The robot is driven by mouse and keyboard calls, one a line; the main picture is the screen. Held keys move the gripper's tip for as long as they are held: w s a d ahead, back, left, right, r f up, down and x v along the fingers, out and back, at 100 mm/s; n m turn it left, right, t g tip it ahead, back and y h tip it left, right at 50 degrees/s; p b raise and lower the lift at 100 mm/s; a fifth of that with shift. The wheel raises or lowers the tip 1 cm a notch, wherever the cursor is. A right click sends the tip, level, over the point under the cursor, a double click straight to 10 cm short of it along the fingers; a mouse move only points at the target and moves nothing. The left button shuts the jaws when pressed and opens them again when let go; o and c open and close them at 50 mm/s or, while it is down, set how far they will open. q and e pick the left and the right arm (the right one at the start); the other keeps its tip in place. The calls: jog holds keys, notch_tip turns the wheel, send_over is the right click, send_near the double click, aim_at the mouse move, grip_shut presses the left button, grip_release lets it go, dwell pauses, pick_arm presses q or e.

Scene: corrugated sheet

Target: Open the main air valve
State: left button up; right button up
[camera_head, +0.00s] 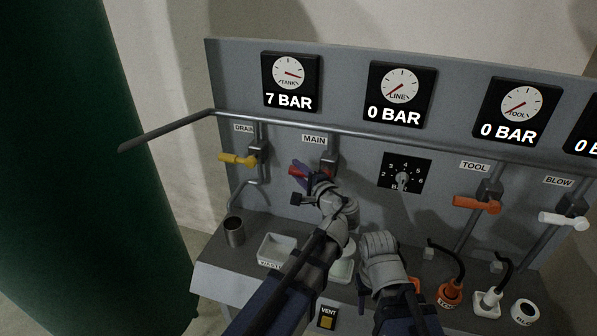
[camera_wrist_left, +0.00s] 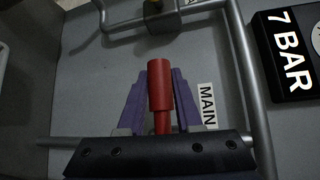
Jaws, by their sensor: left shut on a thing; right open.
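The main air valve's red handle (camera_head: 297,172) sits under the MAIN label (camera_head: 314,139) on the grey panel and points left. It also shows in the left wrist view (camera_wrist_left: 159,85), between two purple fingers. My left gripper (camera_head: 300,173) is shut on this red handle. The valve body (camera_head: 329,160) is partly hidden behind my gripper. The TANK gauge (camera_head: 290,77) reads 7 BAR and the LINE gauge (camera_head: 400,91) reads 0 BAR. My right gripper (camera_head: 366,282) is low in front of the bench, and its fingers are mostly hidden by its wrist.
A yellow DRAIN handle (camera_head: 237,159) is left of the main valve. An orange TOOL handle (camera_head: 476,203) and a white BLOW handle (camera_head: 563,219) are at right. A metal cup (camera_head: 234,232) and a white tray (camera_head: 276,247) stand on the bench. A pipe (camera_head: 165,130) juts out left.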

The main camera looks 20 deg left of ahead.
pick_arm(q)
grip_shut()
dwell(0.8)
